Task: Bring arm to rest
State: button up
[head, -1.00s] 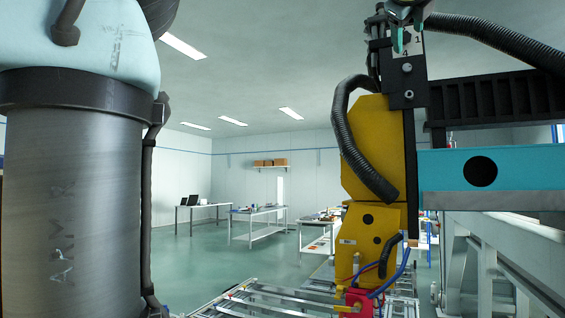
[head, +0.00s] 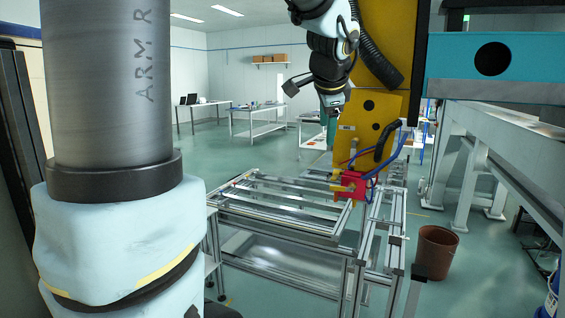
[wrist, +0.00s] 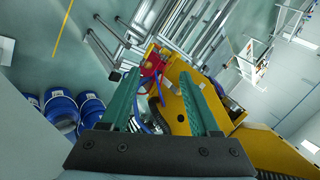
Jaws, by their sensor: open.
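My gripper (wrist: 160,74) shows in the wrist view with its two green fingers apart and nothing between them. The wrist view also shows the yellow fixture (wrist: 181,105) with a red block (wrist: 152,66) beyond the fingers. I cannot tell how far the fingers are from the fixture. The grey and pale blue arm links are mine and fill the left of the head view.
An aluminium frame table (head: 300,205) stands in front. A teal beam (head: 535,60) crosses at the upper right. A brown bin (head: 436,252) stands on the floor to the right. Blue drums (wrist: 62,108) show in the wrist view. Green floor is open around the back tables (head: 262,122).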

jog(key=s+a+f+n+g, duration=0.3)
jog(key=s+a+f+n, duration=0.4)
jog(key=f, duration=0.5)
jog(key=s+a+f+n+g, duration=0.3)
jog(key=s+a+f+n, duration=0.5)
jog(key=a+f, duration=0.2)
jog(key=shift+f+y, duration=0.4)
jog(key=shift+f, duration=0.45)
